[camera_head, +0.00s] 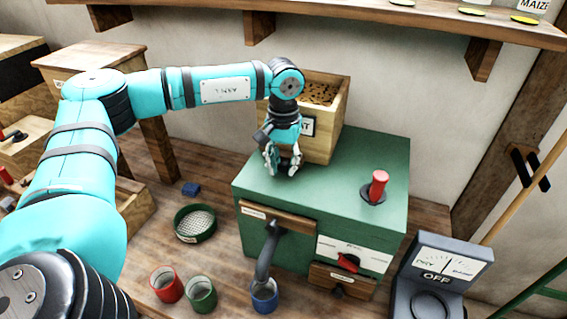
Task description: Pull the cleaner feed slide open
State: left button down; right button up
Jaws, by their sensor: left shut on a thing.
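The cleaner (335,180) is a green box-shaped machine on the bench. A wooden hopper (336,128) filled with brown grain stands on its top at the back, with a partly covered label on its front. My left gripper (283,170) points down at the lower front left of the hopper, just above the green top. It is shut on the feed slide, which the fingers and wrist almost wholly hide. How far the slide is out cannot be told. My right gripper is not in view.
A red-knobbed lever (379,185) stands on the cleaner's top right. A grey spout (268,252) hangs in front above a blue cup (264,296). Red (166,285) and green (201,294) cups and a round sieve (195,224) stand left. A grey meter (436,270) reads OFF. A shelf (400,12) runs overhead.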

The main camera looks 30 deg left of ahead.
aim_at(275, 190)
pick_arm(q)
jog(key=shift+s+f, duration=0.1)
jog(key=shift+s, duration=0.1)
jog(key=s+b, duration=0.1)
jog(key=s, duration=0.1)
jog(key=s+d+b, duration=0.1)
jog(key=s, duration=0.1)
jog(key=shift+s+d, duration=0.1)
jog(key=shift+s, duration=0.3)
